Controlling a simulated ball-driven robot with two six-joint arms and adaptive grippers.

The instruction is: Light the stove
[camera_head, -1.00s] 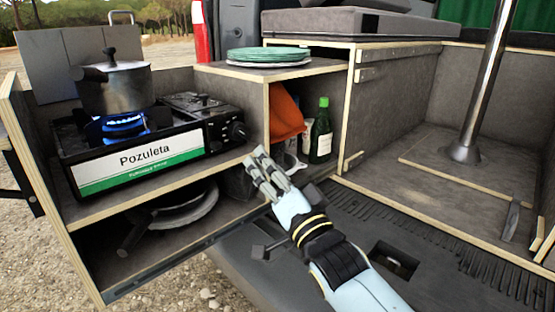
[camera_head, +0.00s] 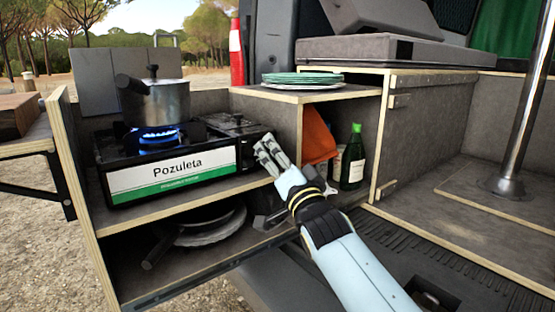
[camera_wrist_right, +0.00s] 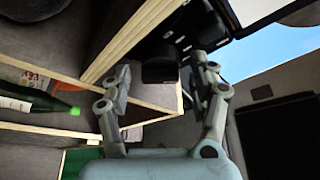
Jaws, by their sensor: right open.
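The black portable stove (camera_head: 168,178), with a white and green "Pozuleta" front, stands on the upper shelf of the pull-out unit at left. A blue flame (camera_head: 158,139) burns under a steel pot (camera_head: 162,103) with a lid. My right gripper (camera_head: 266,147) is at the stove's right end, in front of its control knob, which it mostly hides. In the right wrist view its fingers (camera_wrist_right: 165,85) are apart, with a dark block (camera_wrist_right: 160,65) showing beyond and between them. I cannot tell whether they touch it. My left gripper is out of view.
Green plates (camera_head: 302,78) sit on the shelf right of the stove. A green bottle (camera_head: 353,160) and an orange item (camera_head: 318,138) stand in the compartment below. Pans (camera_head: 212,226) lie on the lower shelf. A metal pole (camera_head: 532,110) rises at right.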

